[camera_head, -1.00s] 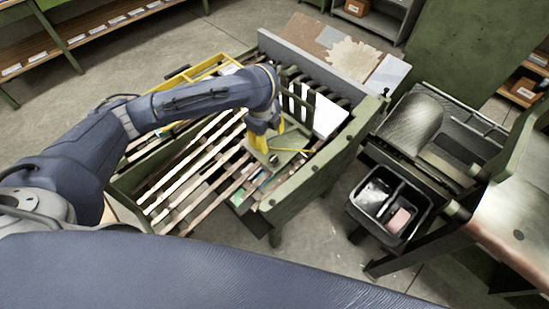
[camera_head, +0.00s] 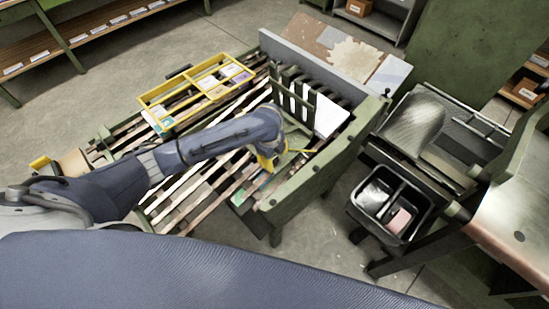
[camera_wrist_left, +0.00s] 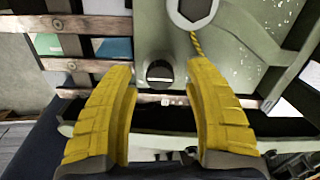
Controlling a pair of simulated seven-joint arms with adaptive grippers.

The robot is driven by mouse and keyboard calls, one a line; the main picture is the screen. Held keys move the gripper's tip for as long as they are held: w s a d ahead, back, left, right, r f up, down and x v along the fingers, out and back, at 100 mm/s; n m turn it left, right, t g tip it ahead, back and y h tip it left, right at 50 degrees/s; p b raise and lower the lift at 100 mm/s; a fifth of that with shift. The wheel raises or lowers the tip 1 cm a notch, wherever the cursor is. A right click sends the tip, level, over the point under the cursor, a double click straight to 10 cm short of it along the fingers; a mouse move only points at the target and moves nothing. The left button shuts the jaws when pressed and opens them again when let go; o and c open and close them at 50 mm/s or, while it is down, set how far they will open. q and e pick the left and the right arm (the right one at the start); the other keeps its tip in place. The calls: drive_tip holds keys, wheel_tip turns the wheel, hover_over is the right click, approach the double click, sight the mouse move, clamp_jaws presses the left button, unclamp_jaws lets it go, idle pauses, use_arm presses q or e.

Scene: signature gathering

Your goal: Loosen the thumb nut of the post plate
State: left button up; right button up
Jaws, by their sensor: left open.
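In the left wrist view a green plate (camera_wrist_left: 150,28) fills the upper middle, and I take it for the post plate. A round dark knob with a light slot (camera_wrist_left: 159,73), probably the thumb nut, sits near its lower edge. My left gripper (camera_wrist_left: 161,78) is open, its two yellow fingers on either side of the knob in the picture with gaps to both. I cannot tell how far above the knob the fingertips are. In the head view my left gripper (camera_head: 267,160) is over the slatted bench and hides the knob. My right gripper is not in view.
A hexagonal fitting with a yellow cord (camera_wrist_left: 194,36) lies just above right of the knob. A yellow divided frame (camera_head: 197,88) rests on the slats, left of the upright green rack (camera_head: 294,92). A green rail (camera_head: 318,170) borders the bench. A black bin (camera_head: 390,200) stands right.

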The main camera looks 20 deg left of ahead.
use_arm(q)
drive_tip(key=shift+f, duration=0.4)
clamp_jaws()
